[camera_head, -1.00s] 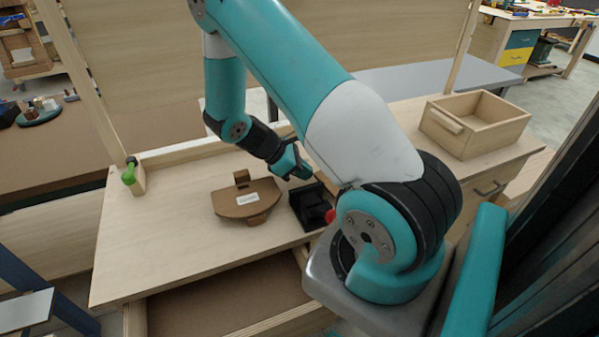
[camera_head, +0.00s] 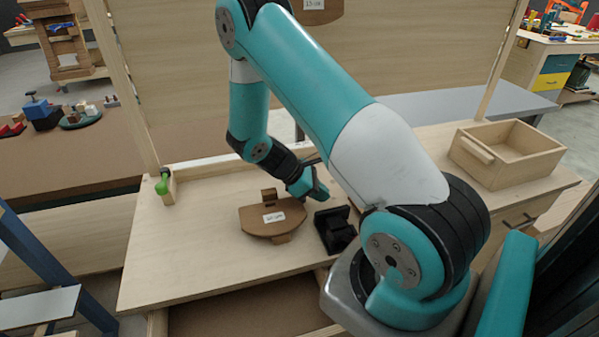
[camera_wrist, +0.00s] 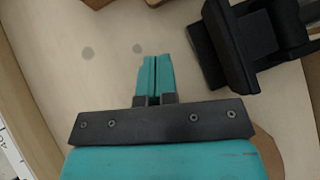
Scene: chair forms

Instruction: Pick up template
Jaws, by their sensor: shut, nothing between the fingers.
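A brown, rounded template (camera_head: 291,215) with a white label lies flat on the pale wooden bench top, with a block-like grip standing at its back edge. Another brown labelled piece (camera_head: 322,15) shows at the top edge of the head view, against the upright panel. My gripper (camera_head: 318,193) is above the bench, to the right of and behind the lying template, apart from it. In the wrist view its teal fingers (camera_wrist: 154,75) are closed together with nothing between them. A brown edge (camera_wrist: 266,150), probably the template, shows behind the gripper body there.
A black stand (camera_head: 335,232) sits just right of the template, and it also shows close in the wrist view (camera_wrist: 245,45). An open wooden box (camera_head: 515,165) stands at the right. A green-topped clamp (camera_head: 163,185) is at the back left. The bench's left part is clear.

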